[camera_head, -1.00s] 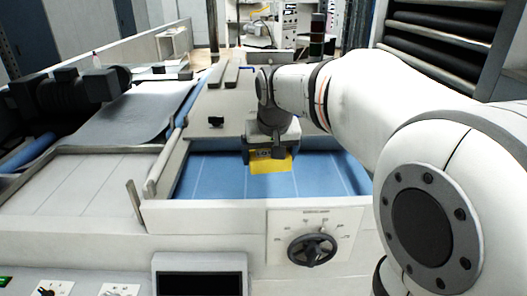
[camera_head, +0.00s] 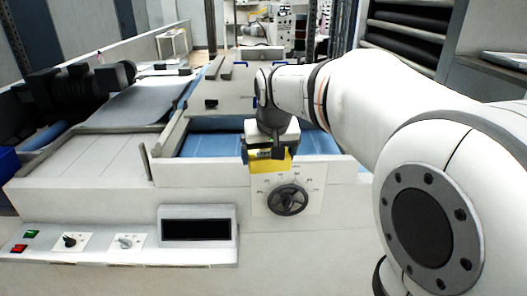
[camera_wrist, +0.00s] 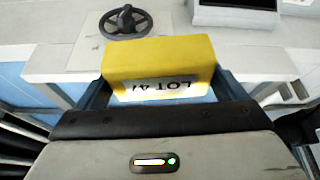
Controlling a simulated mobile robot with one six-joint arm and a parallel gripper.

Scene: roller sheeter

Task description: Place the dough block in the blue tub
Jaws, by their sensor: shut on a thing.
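The yellow dough block (camera_head: 270,162) has a white label with dark "LOT" lettering. My gripper (camera_head: 267,152) is shut on it and holds it in front of the sheeter's front wall in the head view. In the wrist view the dough block (camera_wrist: 160,62) sits between the blue fingers of my gripper (camera_wrist: 162,82), with the label facing the wrist. A blue thing (camera_head: 8,168) shows at the far left edge of the head view. Only part of it is visible, and I cannot tell whether it is the blue tub.
The sheeter's front panel carries a round dial (camera_head: 288,199), which also shows in the wrist view (camera_wrist: 126,20), and a dark display (camera_head: 196,229). Its blue belt (camera_head: 215,143) lies behind the front wall. A roller assembly (camera_head: 75,88) stands at the left.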

